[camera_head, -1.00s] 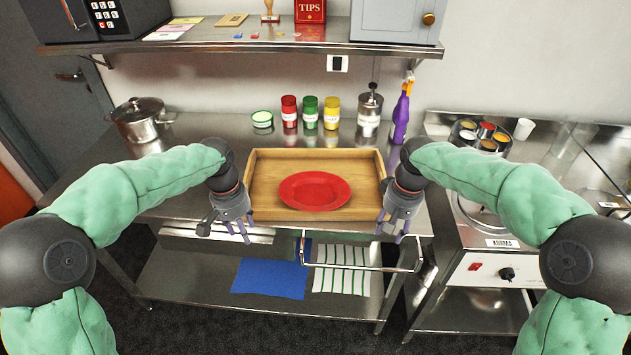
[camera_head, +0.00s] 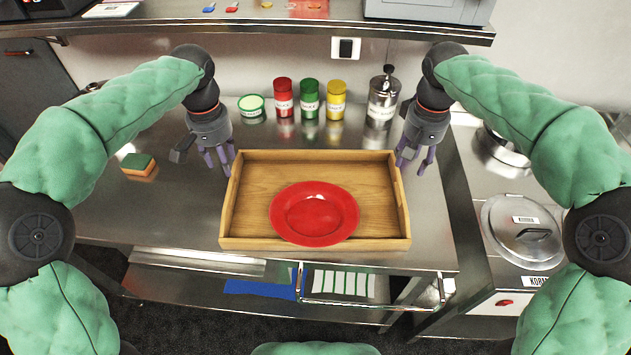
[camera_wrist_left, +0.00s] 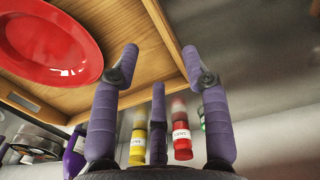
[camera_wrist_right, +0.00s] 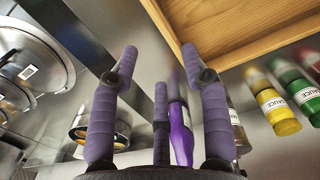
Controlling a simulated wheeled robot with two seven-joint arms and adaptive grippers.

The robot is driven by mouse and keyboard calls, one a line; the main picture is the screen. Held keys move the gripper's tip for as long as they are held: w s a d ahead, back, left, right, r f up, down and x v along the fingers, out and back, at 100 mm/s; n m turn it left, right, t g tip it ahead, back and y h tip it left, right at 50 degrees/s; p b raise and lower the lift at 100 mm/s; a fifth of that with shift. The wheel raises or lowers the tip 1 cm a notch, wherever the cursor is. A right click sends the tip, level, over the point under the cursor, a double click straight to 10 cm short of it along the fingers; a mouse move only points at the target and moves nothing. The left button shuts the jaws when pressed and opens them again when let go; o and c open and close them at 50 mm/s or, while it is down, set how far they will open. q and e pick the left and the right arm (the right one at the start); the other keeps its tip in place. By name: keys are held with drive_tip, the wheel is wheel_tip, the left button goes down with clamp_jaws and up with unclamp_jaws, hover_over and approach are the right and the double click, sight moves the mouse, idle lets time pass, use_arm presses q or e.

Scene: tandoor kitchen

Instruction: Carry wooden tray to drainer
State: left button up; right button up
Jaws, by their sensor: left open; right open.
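The wooden tray (camera_head: 250,242) lies on the steel counter with a red plate (camera_head: 314,214) in it. My left gripper (camera_head: 222,172) is open at the tray's left side, near its far corner. My right gripper (camera_head: 408,172) is open at the tray's right side, near its far corner. In the left wrist view the tray edge (camera_wrist_left: 168,35) passes between or just beyond the open fingers (camera_wrist_left: 160,65). In the right wrist view the tray (camera_wrist_right: 235,35) lies beside the open fingers (camera_wrist_right: 160,65). Contact with the tray cannot be told. No drainer can be made out.
A sponge (camera_head: 138,164) lies left. A lidded pot (camera_head: 522,232) is at right. A shelf (camera_head: 270,22) hangs above.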

sight(231, 186)
use_arm(q)
drive_tip(key=shift+s, duration=0.1)
use_arm(e)
drive_tip(key=shift+s, duration=0.15)
use_arm(q)
wheel_tip(231, 186, down, 11)
drive_tip(key=shift+r, duration=0.1)
use_arm(e)
wheel_tip(231, 186, down, 11)
drive_tip(key=shift+r, duration=0.1)
use_arm(q)
clamp_jaws()
use_arm(e)
clamp_jaws()
use_arm(q)
drive_tip(key=shift+r, duration=0.1)
